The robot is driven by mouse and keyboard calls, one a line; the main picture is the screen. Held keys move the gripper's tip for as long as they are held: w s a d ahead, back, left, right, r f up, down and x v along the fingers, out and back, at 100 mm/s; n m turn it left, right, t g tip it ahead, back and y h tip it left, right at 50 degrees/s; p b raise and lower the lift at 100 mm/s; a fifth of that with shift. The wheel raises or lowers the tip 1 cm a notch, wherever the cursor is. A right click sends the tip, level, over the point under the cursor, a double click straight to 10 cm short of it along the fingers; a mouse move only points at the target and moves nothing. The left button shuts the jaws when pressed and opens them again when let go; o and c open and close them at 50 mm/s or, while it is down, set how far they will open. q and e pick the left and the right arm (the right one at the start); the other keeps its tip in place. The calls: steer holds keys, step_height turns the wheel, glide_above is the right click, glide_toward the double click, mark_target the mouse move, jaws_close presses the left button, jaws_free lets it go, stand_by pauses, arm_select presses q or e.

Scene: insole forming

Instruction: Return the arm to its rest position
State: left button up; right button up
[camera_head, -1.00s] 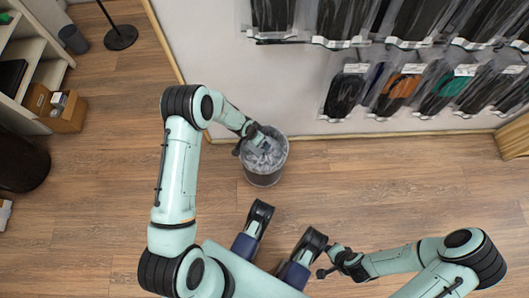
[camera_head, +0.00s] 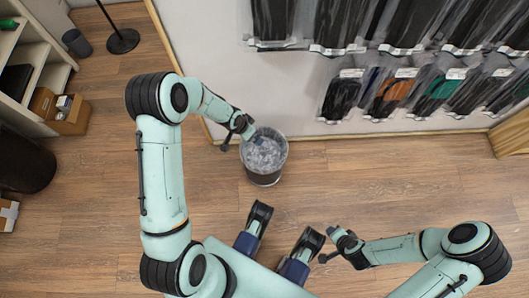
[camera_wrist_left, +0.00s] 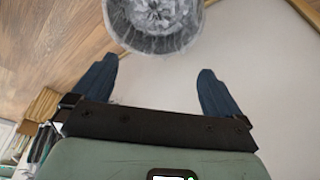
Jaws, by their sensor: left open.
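My left gripper (camera_head: 240,130) is at the left rim of a waste bin (camera_head: 264,176) lined with crumpled clear plastic, in the head view. In the left wrist view its two blue fingers (camera_wrist_left: 155,76) are spread apart with nothing between them, and the bin (camera_wrist_left: 150,45) lies beyond the fingertips. My left arm reaches forward from the lower left, bent at the elbow. My right gripper (camera_head: 333,243) is at the lower right, over the floor; its fingers are too small to tell.
A wall rack holds several packaged insoles (camera_head: 343,94) at the upper right. A shelf (camera_head: 60,68), a cardboard box (camera_head: 70,115) and a dark round stool (camera_head: 25,160) stand at the left. The wooden floor (camera_head: 390,185) right of the bin is clear.

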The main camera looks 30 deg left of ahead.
arm_select(q)
steer(key=shift+s+r, duration=0.15)
steer(key=shift+r, duration=0.15)
arm_select(e)
steer(key=shift+s+a+r, duration=0.1)
steer(key=shift+s, duration=0.05)
